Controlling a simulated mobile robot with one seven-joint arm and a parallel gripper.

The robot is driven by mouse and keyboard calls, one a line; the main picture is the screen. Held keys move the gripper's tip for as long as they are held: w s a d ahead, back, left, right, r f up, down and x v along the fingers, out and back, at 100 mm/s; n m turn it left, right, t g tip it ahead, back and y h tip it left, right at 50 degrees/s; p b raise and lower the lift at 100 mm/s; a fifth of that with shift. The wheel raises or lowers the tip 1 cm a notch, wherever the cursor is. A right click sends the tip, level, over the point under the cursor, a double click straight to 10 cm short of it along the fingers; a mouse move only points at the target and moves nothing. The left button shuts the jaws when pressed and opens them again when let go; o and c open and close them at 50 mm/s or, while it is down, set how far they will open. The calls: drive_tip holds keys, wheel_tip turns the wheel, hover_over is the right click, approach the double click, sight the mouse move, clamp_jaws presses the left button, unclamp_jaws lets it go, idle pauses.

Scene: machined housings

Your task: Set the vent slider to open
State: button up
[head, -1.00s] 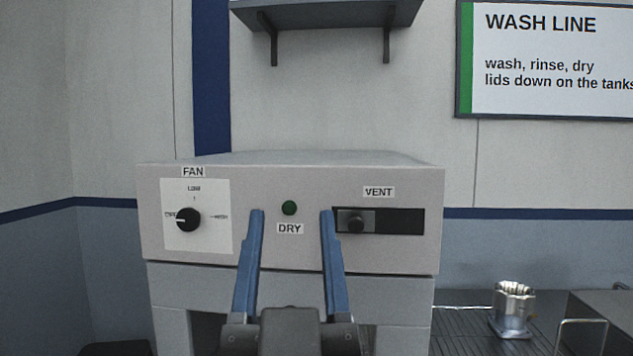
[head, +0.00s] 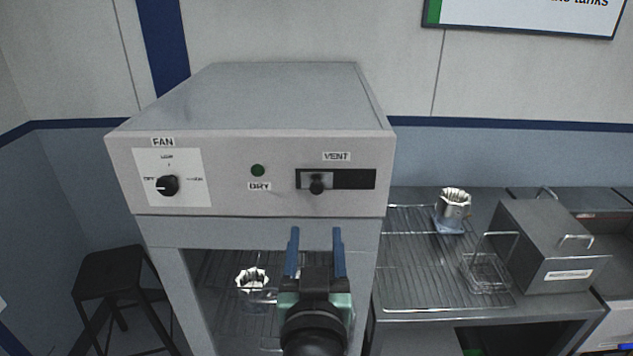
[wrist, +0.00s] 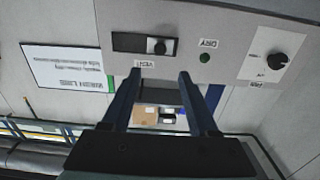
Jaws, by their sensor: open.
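The vent slider (head: 317,184) is a dark knob at the left part of its dark slot (head: 353,179), under the VENT label on the grey dryer's front panel. A lighter strip shows in the slot beside the knob. My gripper (head: 315,236) has two blue fingers, apart and empty, below the slider and in front of the dryer. In the wrist view, which is upside down, the slider knob (wrist: 156,46) lies beyond the two fingers (wrist: 155,82), touching neither.
The fan dial (head: 168,185) and green DRY button (head: 258,170) share the panel. Below is the dryer's open chamber with a metal part (head: 252,279). A stool (head: 110,275) stands left.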

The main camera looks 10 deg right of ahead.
sight(317, 189)
drive_tip(key=p+x, duration=0.4)
drive_tip(key=x, duration=0.8)
drive_tip(key=shift+c, duration=0.2)
clamp_jaws()
idle(1.1)
